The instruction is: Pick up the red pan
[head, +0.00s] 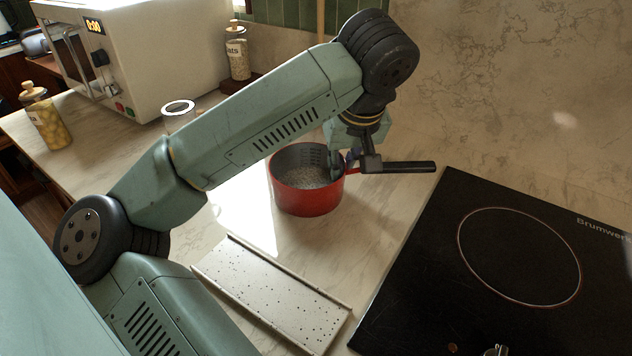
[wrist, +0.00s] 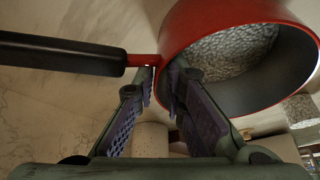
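The red pan (head: 305,199) stands on the marble counter left of the cooktop, with grey, grainy-looking speckling inside. Its black handle (head: 402,167) points right. In the wrist view the pan (wrist: 183,30) fills the upper right and its handle (wrist: 60,53) comes in from the left. My gripper (head: 343,160) is at the pan's rim by the handle joint. In the wrist view the fingertips (wrist: 160,78) are close together, one near the red handle joint and one by the pan's wall and opening. I cannot tell whether they press on the wall.
A black cooktop (head: 428,270) lies to the right. A flat, speckled board or tray (head: 270,295) lies in front of the pan. A white microwave (head: 150,50), a jar with a wooden lid (head: 46,120) and another jar (head: 238,58) stand behind and left. A wall rises behind.

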